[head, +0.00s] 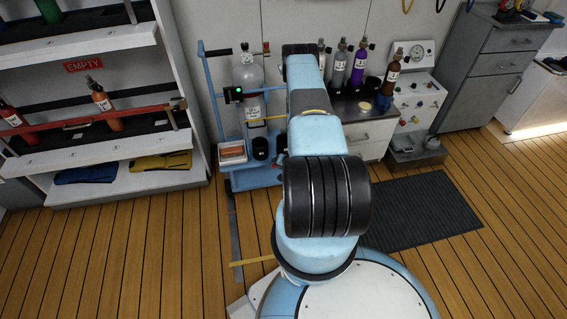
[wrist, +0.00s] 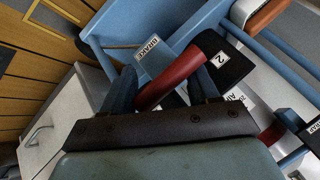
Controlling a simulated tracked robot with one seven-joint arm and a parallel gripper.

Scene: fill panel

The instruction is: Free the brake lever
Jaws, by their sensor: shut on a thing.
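In the wrist view, the brake lever (wrist: 172,80) is a thick red bar lying at a slant beside a blue plate marked "BRAKE" (wrist: 152,50). My gripper (wrist: 165,88) has one finger on each side of the red bar and is shut on it. A black piece with a white "2" label (wrist: 222,60) sits at the bar's upper end. The blue trolley (head: 262,178) stands against the wall in the head view. My arm hides the gripper and lever there.
A grey cylinder (head: 247,75) stands on the trolley. Several bottles, one purple (head: 359,65), stand on a counter to the right. A shelf rack (head: 115,150) is at left. A dark mat (head: 420,210) lies on the wooden floor. Open floor (head: 140,250) is at front left.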

